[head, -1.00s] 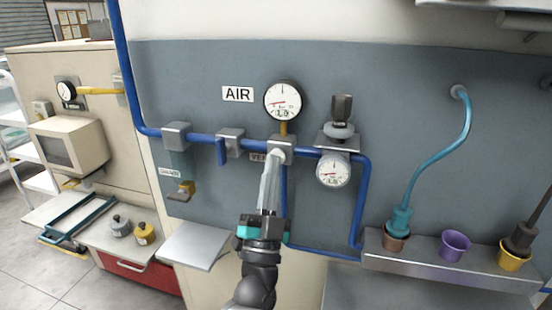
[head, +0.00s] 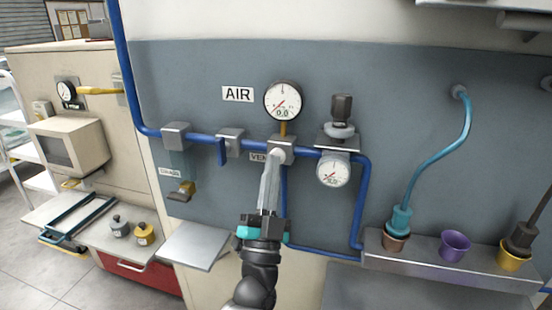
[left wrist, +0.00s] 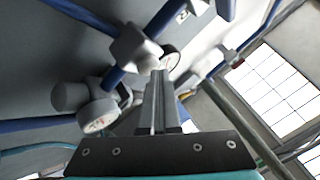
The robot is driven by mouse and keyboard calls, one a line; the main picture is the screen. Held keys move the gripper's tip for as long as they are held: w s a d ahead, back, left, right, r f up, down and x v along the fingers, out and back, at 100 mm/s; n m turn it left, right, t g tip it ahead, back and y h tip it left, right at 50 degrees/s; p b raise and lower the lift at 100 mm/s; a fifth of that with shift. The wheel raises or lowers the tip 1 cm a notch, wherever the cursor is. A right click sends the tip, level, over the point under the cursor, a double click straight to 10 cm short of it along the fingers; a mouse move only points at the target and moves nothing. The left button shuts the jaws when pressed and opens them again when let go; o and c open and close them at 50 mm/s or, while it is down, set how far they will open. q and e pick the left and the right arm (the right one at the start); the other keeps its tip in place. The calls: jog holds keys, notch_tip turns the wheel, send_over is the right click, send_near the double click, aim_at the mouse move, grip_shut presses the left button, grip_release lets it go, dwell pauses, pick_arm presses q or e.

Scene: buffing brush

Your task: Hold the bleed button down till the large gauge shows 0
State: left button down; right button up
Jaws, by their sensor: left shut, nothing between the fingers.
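The pale round bleed button (head: 277,154) is on the block's front. My left gripper (head: 274,161) is shut and empty, with its tips at the button, seemingly touching it; they partly hide it. In the left wrist view the closed fingers (left wrist: 158,78) point at the block (left wrist: 134,47). My right gripper is not in view.
A smaller gauge (head: 333,171) and a dark-knobbed regulator (head: 341,117) are right of the block. A valve block (head: 229,140) and a drain lever (head: 182,190) are left. A shelf with cups (head: 455,246) is at the right.

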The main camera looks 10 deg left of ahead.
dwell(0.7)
pick_arm(q)
jog(key=shift+s+p, duration=0.6)
jog(key=shift+s, duration=0.3)
jog(key=s+p, duration=0.2)
jog(key=s, duration=0.3)
jog(key=shift+a, duration=0.1)
jog(key=shift+f, duration=0.1)
